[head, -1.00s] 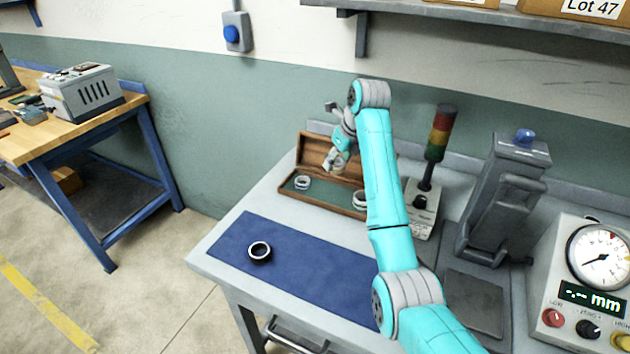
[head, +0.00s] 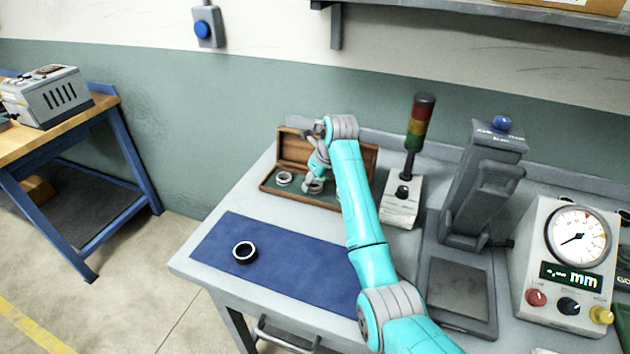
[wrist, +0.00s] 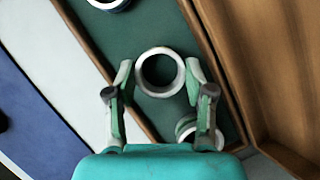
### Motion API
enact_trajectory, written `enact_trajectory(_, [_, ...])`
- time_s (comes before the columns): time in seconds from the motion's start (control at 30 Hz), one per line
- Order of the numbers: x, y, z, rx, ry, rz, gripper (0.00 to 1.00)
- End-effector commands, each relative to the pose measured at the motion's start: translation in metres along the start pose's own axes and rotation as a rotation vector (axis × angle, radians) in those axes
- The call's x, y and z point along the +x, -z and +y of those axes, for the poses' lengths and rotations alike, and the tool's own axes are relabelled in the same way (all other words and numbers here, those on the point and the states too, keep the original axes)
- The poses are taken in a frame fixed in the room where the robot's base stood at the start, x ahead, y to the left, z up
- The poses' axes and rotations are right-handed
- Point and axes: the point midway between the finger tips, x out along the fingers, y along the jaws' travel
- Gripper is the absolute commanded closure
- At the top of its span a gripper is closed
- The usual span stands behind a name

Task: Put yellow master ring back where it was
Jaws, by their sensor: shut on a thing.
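My gripper (head: 314,181) is down inside the open wooden box (head: 325,204), over its green floor. In the wrist view the gripper (wrist: 160,74) has a finger on each side of a pale metal ring (wrist: 160,94), which I take to be the yellow master ring, and is shut on it. Its yellow marking does not show clearly. I cannot tell whether the ring touches the box floor. A ring with a blue band (wrist: 108,5) lies in the box to one side. A ring with a green band (wrist: 186,130) lies on the other side, partly hidden by a finger.
A dark ring (head: 245,253) lies on the blue mat (head: 290,275) in front of the box. The signal-light unit (head: 402,200) stands just right of the box, then the grey press-like stand (head: 480,190) and the dial gauge (head: 575,250). The box lid stands open at the back.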

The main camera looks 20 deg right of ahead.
Motion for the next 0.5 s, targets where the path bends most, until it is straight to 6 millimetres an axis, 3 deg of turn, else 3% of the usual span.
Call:
enact_trajectory(0.27, [0.0017, 0.0005, 0.0, 0.0, 0.0, 0.0, 0.92])
enact_trajectory(0.3, [0.0016, 0.0005, -0.0001, 0.0, 0.0, 0.0, 0.39])
enact_trajectory(0.37, [0.0016, 0.0005, 0.0, 0.0, 0.0, 0.0, 0.24])
enact_trajectory(0.5, [0.0015, 0.0005, 0.0, 0.0, 0.0, 0.0, 0.22])
